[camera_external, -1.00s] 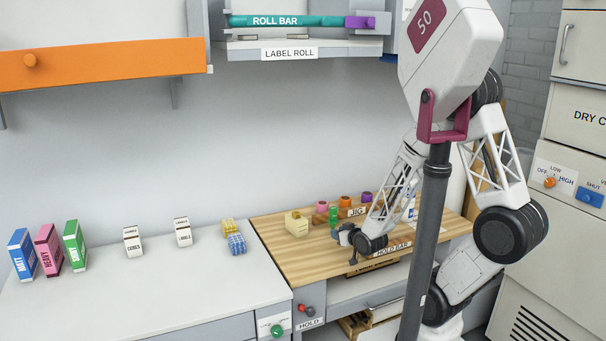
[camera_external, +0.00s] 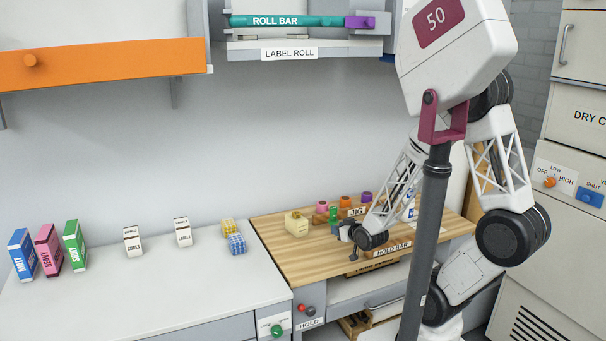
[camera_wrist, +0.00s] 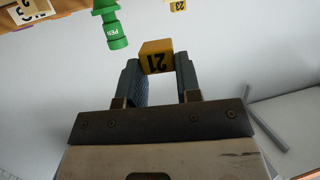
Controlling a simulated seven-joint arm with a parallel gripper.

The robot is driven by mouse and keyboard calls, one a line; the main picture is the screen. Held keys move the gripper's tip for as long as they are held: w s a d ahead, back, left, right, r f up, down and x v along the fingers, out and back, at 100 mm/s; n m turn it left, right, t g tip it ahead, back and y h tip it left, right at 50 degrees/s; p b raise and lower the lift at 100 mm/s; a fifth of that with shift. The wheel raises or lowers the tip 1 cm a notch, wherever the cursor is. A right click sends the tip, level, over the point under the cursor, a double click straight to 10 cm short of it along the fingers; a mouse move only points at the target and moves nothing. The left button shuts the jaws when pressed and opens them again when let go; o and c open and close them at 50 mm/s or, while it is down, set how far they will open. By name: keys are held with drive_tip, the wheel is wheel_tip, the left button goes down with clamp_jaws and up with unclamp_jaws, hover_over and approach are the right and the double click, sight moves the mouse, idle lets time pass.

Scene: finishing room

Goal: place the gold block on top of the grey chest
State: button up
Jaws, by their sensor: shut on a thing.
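The gold block (camera_wrist: 156,56), marked 21, is between the fingertips of my gripper (camera_wrist: 157,72) in the wrist view. My gripper is shut on it. In the external view my gripper (camera_external: 347,233) is low over the wooden worktop (camera_external: 282,262), and I cannot make out the gold block there. I cannot pick out a grey chest with certainty in either view.
A cream block (camera_external: 296,225) and several small coloured pieces stand near my gripper on the worktop. A green pen piece (camera_wrist: 115,32) is close to the held block in the wrist view. The white counter (camera_external: 150,295) at left has wide free room.

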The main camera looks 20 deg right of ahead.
drive_tip(key=shift+w+a+r, duration=0.15)
drive_tip(key=shift+w+a, duration=0.35)
drive_tip(key=shift+a, duration=0.2)
drive_tip(key=w+a+n+y, duration=0.1)
drive_tip(key=w+a, duration=0.1)
drive_tip(key=a, duration=1.3)
drive_tip(key=w+a+y, duration=0.1)
drive_tip(key=w+a, duration=0.2)
drive_tip(key=a, duration=1.3)
drive_tip(key=shift+n+g+y, duration=0.5)
drive_tip(key=shift+n+y, duration=0.1)
drive_tip(key=shift+n, duration=0.2)
drive_tip(key=s+a+f, duration=0.1)
drive_tip(key=s+a, duration=0.5)
drive_tip(key=a, duration=0.4)
drive_tip(key=s+a+f, duration=0.2)
drive_tip(key=s+a, duration=0.5)
drive_tip(key=a, duration=0.3)
drive_tip(key=s+a+f, duration=0.2)
drive_tip(key=s+a, duration=0.4)
drive_tip(key=a, duration=0.4)
drive_tip(key=shift+s+a, duration=0.2)
drive_tip(key=shift+a, duration=0.1)
hover_over(141, 314)
drive_tip(key=shift+f, duration=0.7)
